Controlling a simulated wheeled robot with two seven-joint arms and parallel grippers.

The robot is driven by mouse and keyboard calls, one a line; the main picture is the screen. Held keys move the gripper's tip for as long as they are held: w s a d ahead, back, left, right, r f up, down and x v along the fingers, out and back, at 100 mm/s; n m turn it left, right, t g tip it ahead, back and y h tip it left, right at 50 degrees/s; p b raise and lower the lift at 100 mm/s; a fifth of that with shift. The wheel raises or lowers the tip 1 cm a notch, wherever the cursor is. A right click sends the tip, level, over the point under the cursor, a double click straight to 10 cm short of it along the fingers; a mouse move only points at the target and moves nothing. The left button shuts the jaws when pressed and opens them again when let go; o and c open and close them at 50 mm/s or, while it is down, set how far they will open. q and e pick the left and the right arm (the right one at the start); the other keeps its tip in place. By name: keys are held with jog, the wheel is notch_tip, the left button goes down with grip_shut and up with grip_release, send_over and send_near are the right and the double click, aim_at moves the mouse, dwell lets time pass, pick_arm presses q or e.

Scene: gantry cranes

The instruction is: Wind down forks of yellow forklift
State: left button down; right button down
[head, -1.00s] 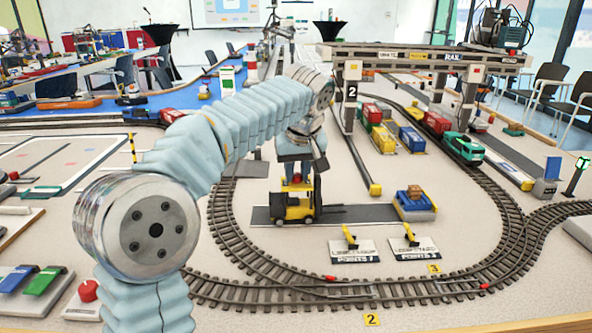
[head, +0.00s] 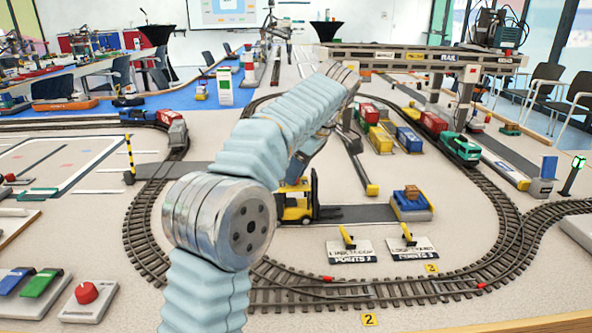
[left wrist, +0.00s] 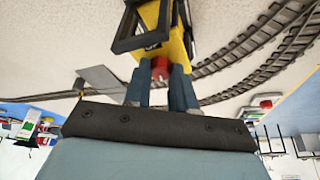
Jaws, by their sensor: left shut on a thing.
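The yellow forklift (head: 295,207) stands on a dark grey strip inside the track loop, its black mast on its right side. Its forks (head: 328,213) point right and look low, close to the strip; the exact height is hard to tell. In the left wrist view the forklift (left wrist: 172,45) shows upside down beyond my fingers. My left gripper (left wrist: 161,75) is shut on the red knob (left wrist: 160,66) of the forklift, one blue finger on each side. My right gripper is in neither view.
A blue and yellow block with a brown load (head: 411,203) stands right of the forks. Rail track (head: 300,290) curves around, and a gantry (head: 420,60) spans the back right. A red button box (head: 87,293) sits at left.

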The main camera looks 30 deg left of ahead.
pick_arm(q)
jog(key=shift+n+g, duration=0.3)
jog(key=shift+n, duration=0.6)
jog(key=c, duration=0.9)
grip_release()
jog(key=shift+r, duration=0.1)
